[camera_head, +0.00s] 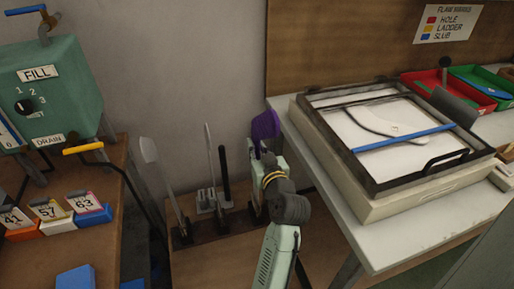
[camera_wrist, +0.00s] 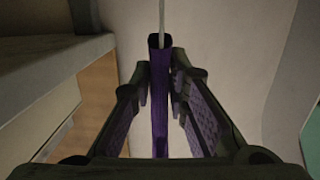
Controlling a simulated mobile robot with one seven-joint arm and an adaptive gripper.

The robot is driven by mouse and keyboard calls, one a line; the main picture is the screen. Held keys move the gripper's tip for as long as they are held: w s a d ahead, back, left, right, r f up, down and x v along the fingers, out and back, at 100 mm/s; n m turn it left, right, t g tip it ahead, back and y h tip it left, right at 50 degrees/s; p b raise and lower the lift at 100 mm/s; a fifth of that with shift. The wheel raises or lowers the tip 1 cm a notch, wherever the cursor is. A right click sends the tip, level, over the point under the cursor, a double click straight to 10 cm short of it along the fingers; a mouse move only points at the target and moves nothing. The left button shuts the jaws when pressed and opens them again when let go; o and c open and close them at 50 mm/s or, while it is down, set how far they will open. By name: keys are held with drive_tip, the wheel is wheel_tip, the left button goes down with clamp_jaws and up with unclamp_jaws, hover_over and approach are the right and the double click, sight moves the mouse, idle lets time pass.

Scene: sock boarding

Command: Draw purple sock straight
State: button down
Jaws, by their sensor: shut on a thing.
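The purple sock (camera_head: 265,127) shows at the upper end of my arm in the head view, beside the white table's left edge. In the wrist view the purple sock (camera_wrist: 159,95) runs as a narrow upright strip between the two fingers of my gripper (camera_wrist: 161,100). A thin pale edge rises from the sock's far end in the wrist view. My gripper is shut on the sock. My arm hides the lower part of the sock in the head view.
Upright boards, one a pale form (camera_head: 149,152), stand on a low bench left of my arm. The white table (camera_head: 408,238) at right carries a framed light box (camera_head: 360,190). A teal tank (camera_head: 52,85) and tagged blocks (camera_head: 88,208) are at left.

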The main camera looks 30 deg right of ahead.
drive_tip(key=shift+f, duration=0.3)
idle(0.9)
drive_tip(key=c, duration=1.4)
unclamp_jaws()
drive_tip(key=shift+r, duration=0.1)
drive_tip(key=shift+c, duration=0.2)
drive_tip(key=shift+s, duration=0.1)
drive_tip(key=f+b+v, duration=0.1)
drive_tip(key=v, duration=0.7)
drive_tip(key=shift+s+b, duration=0.4)
drive_tip(key=shift+a, duration=0.15)
